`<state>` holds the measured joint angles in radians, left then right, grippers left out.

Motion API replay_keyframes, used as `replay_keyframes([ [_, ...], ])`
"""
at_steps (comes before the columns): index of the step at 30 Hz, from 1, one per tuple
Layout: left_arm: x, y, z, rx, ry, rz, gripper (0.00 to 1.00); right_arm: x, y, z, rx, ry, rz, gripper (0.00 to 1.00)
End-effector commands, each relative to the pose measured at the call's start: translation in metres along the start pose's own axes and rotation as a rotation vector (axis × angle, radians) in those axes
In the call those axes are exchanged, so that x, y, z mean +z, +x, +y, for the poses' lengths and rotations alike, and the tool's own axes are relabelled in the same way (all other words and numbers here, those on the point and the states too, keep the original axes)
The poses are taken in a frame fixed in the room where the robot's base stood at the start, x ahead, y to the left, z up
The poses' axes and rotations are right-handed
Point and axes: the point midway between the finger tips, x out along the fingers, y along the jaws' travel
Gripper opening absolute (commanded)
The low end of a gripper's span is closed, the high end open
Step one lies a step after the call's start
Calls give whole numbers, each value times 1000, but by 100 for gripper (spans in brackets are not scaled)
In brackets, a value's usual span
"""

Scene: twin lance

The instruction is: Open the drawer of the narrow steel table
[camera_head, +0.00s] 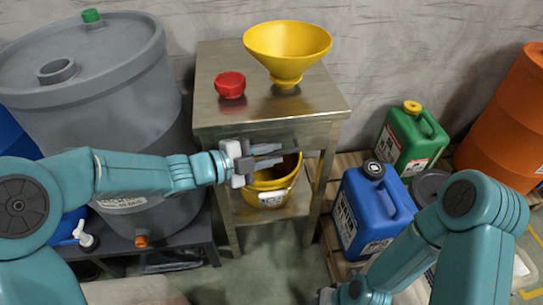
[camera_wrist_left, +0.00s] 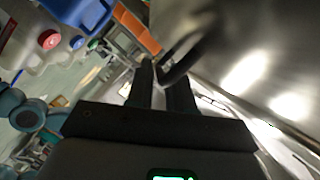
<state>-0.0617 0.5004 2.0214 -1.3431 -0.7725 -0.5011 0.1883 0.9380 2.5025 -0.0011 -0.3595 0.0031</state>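The narrow steel table (camera_head: 215,105) stands in the middle of the head view. Its drawer front (camera_head: 312,134) is below the top and looks flush. My left gripper (camera_head: 280,155) is in front of the drawer, its two fingers pointing right with a gap between them. In the left wrist view, a dark curved handle (camera_wrist_left: 180,62) is at the fingertips (camera_wrist_left: 160,84), beside the shiny steel face. I cannot tell whether the fingers touch it. My right arm shows at the lower right; its gripper is mostly cut off at the bottom edge.
A yellow funnel (camera_head: 287,45) and a red cap (camera_head: 230,85) stand on the table. A yellow bucket (camera_head: 268,190) is on its lower shelf. A grey barrel (camera_head: 110,110) is left. Blue (camera_head: 366,210) and green (camera_head: 408,140) canisters and an orange barrel (camera_head: 505,120) are right.

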Motion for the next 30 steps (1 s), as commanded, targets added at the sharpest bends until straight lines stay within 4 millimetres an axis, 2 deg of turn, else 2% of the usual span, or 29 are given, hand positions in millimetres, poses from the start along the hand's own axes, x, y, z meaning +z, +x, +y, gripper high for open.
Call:
replay_keyframes([
  [10,0,6,0,0,-1,0,21,-1,1,1,0,1,1,43],
  [11,0,6,0,0,-1,0,15,-1,1,1,0,1,1,43],
  [12,0,6,0,0,-1,0,2,-1,1,1,0,1,1,43],
  [13,0,6,0,0,-1,0,0,-1,1,1,0,1,1,43],
  [30,-1,5,1,0,0,0,0,0,1,0,0,0,1,43],
])
